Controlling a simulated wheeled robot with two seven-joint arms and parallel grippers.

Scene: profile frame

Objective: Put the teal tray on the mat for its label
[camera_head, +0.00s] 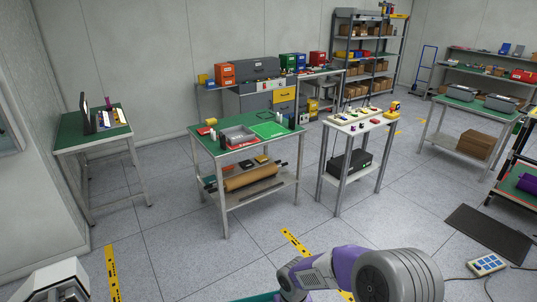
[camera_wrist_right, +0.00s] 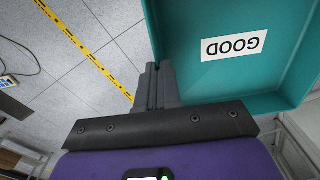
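The teal tray (camera_wrist_right: 225,85) fills the upper right of the right wrist view, with a white label (camera_wrist_right: 234,45) reading GOOD, upside down in that picture. My right gripper (camera_wrist_right: 154,75) is shut on the tray's wall at its corner. In the head view only a sliver of the teal tray (camera_head: 263,297) shows at the bottom edge, beside my purple right arm. A bright green mat (camera_head: 271,129) lies on the right part of the middle green-topped table. A red mat (camera_head: 240,146) shows partly under a grey tray (camera_head: 237,135) there.
The middle table (camera_head: 203,140) also bears a yellow item and small bottles; its lower shelf holds a brown roll (camera_head: 252,177). A white-topped table (camera_head: 361,121) stands close to its right. Floor before them is clear, with a black floor mat (camera_head: 488,233) at right.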

